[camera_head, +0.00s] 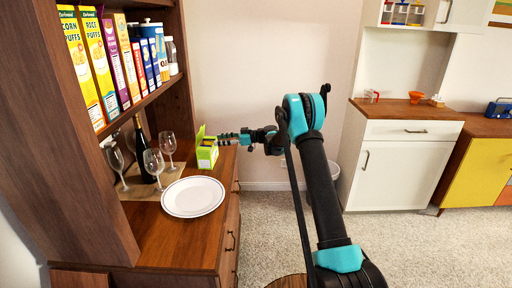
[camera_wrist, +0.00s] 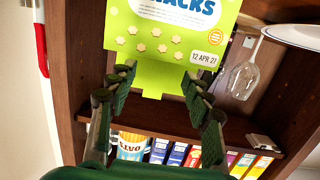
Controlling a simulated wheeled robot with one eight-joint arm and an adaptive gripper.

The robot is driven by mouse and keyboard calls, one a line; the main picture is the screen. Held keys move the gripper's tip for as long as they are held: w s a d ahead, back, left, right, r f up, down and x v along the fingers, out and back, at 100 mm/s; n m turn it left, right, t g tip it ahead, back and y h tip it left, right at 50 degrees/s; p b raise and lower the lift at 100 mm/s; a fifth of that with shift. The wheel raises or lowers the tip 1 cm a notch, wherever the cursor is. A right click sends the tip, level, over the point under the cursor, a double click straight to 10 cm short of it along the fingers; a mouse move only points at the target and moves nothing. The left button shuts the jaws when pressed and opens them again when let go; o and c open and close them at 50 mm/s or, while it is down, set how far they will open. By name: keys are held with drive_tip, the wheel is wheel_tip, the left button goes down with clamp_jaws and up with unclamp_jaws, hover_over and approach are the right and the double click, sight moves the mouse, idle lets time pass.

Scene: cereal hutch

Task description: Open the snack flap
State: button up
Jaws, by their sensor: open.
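The green snack box (camera_head: 207,157) stands on the wooden counter of the hutch, near its right end. A light green flap (camera_head: 200,133) sticks up at its top left in the head view. In the wrist view the printed snack box panel (camera_wrist: 165,35) fills the upper middle, with a narrow green tab (camera_wrist: 158,84) at its lower edge. My gripper (camera_head: 222,138) is at the box's upper right side. In the wrist view its open fingers (camera_wrist: 159,75) lie on either side of the tab, with no visible grip on it. Contact cannot be told.
A white plate (camera_head: 193,197) lies in front of the box. Wine glasses (camera_head: 154,163) and a dark bottle (camera_head: 140,145) stand to the left. Cereal boxes (camera_head: 95,62) line the shelf above. The floor right of the counter is open.

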sight(201, 128)
drive_tip(key=s+d+f+y, duration=0.1)
drive_tip(key=s+d, duration=0.1)
drive_tip(key=d, duration=1.5)
drive_tip(key=shift+f+y, duration=0.25)
drive_tip(key=shift+y, duration=0.05)
drive_tip(key=shift+w, duration=0.1)
drive_tip(key=shift+c, duration=0.6)
drive_tip(key=shift+y, duration=0.9)
drive_tip(key=a+r, duration=0.1)
drive_tip(key=a, duration=0.2)
drive_tip(key=a+r, duration=0.2)
drive_tip(key=a, duration=0.1)
drive_tip(key=w+a+r, duration=0.1)
drive_tip(key=a, duration=0.3)
drive_tip(key=shift+w+r, duration=0.1)
drive_tip(key=shift+r, duration=0.3)
clamp_jaws()
drive_tip(key=a, duration=0.4)
drive_tip(key=w+a+r, duration=0.1)
drive_tip(key=a, duration=0.4)
drive_tip(key=a+r, duration=0.1)
drive_tip(key=a, duration=0.3)
drive_tip(key=shift+w+a, duration=0.2)
drive_tip(key=shift+r, duration=0.1)
drive_tip(key=shift+a+r+h, duration=0.1)
drive_tip(key=shift+a+h, duration=0.15)
drive_tip(key=shift+h, duration=0.15)
